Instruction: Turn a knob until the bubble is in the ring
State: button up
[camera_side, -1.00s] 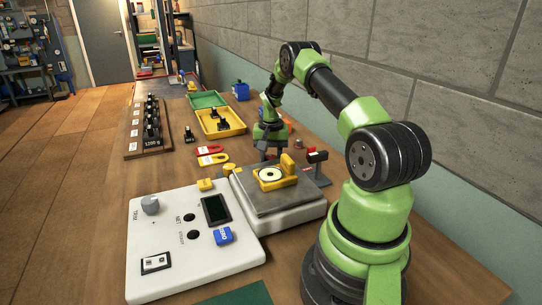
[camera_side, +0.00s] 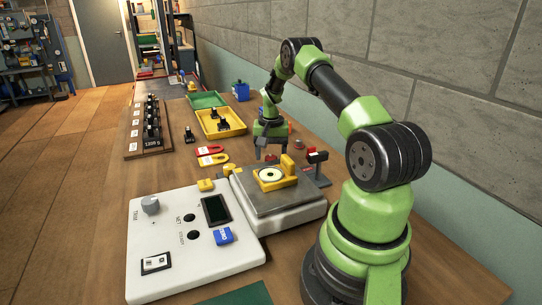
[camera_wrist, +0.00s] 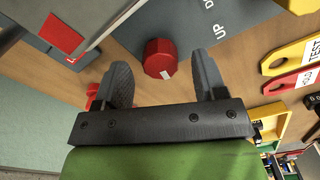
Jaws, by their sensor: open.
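A red knob (camera_wrist: 159,58) with a white mark shows in the wrist view, beside a grey plate lettered "UP". My gripper (camera_wrist: 160,66) is open, with one finger on either side of the knob and visible gaps between. In the side view my gripper (camera_side: 271,150) is low behind the scale (camera_side: 300,212). A yellow level (camera_side: 288,164) with a round pale-green vial (camera_side: 271,175) sits on the scale's pan. The bubble is too small to place against the ring.
A white console (camera_side: 165,225) with a grey dial and a blue block (camera_side: 223,236) stands in front. A small stand (camera_side: 317,168) is right of the level. Red and yellow tags (camera_side: 213,159), a yellow tray (camera_side: 220,122) and a weight rack (camera_side: 149,130) lie left and behind.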

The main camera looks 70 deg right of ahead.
aim_at(271, 158)
notch_tip(271, 158, up, 9)
dwell(0.3)
jog(key=w+a+r+n+t, duration=0.1)
jog(key=a+r+n+t, duration=0.35)
jog(key=a+r, duration=1.3)
jog(key=s+a+n+t+y, duration=0.2)
jog(key=s+a+n, duration=0.3)
jog(key=s+a, duration=0.8)
jog(key=a+r, duration=0.1)
jog(key=a, duration=0.1)
jog(key=shift+s+a+t, duration=0.35)
jog(key=shift+s+a, duration=0.05)
